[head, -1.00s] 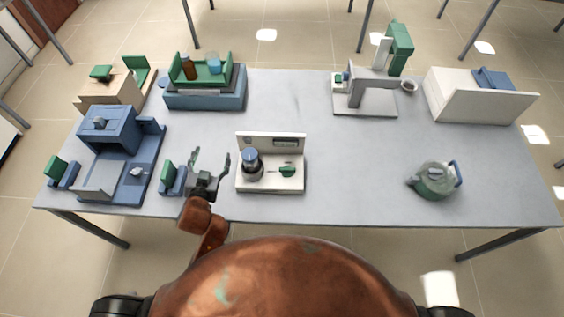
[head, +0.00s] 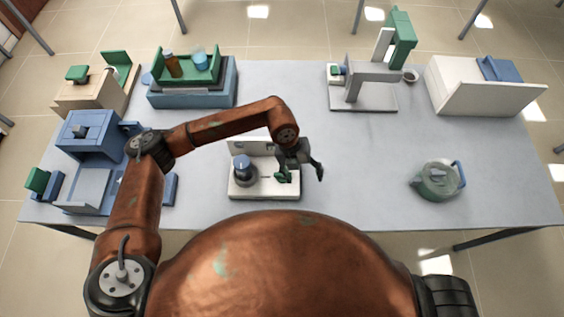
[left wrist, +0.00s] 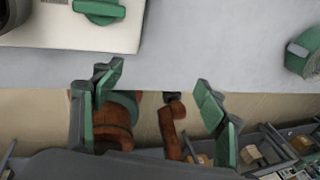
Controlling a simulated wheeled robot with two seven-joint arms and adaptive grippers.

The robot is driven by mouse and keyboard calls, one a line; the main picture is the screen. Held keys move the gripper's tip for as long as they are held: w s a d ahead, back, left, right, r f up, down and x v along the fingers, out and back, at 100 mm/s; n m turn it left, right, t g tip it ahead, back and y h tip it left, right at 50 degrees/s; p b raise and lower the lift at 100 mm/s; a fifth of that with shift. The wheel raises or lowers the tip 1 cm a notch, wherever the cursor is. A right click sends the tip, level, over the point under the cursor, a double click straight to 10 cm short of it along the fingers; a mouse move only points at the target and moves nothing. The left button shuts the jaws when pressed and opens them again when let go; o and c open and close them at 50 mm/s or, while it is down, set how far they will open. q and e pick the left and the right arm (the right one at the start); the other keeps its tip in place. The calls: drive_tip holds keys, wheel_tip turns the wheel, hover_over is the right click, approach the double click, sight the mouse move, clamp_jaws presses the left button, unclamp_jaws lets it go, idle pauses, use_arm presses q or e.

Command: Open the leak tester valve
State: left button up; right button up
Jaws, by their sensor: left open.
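The leak tester (head: 262,191) is a white unit with a flat base, an upright back panel and a dark round pot with a blue top (head: 243,167) on its left side. Its green valve handle (head: 283,174) sits at the right of the base, partly covered by my gripper in the head view. The handle also shows at the top left of the left wrist view (left wrist: 100,9). My left gripper (head: 301,172) is open and empty, over the right edge of the leak tester. In the left wrist view its spread fingers (left wrist: 157,80) are apart from the handle. My right gripper is out of view.
Blue furnace-like units (head: 91,137) stand at the left, partly behind my left arm. A tray with bottles (head: 190,97), a grey stand (head: 362,99) and a white box (head: 480,90) line the back. A green kettle (head: 437,181) stands at the right; table between is clear.

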use_arm(q)
drive_tip(key=w+a+y, duration=0.1)
drive_tip(key=w+a, duration=0.1)
drive_tip(key=w+a+t+y, duration=0.1)
drive_tip(key=a, duration=0.1)
drive_tip(key=w+a+f+y, duration=0.1)
drive_tip(key=w+a, duration=0.1)
drive_tip(key=shift+w+a+n, duration=0.3)
drive_tip(key=shift+a+n, duration=0.1)
wheel_tip(320, 180, down, 6)
drive_tip(key=shift+a+f, duration=0.1)
drive_tip(key=shift+f, duration=0.5)
drive_tip(key=shift+c, duration=0.2)
drive_tip(key=c, duration=1.1)
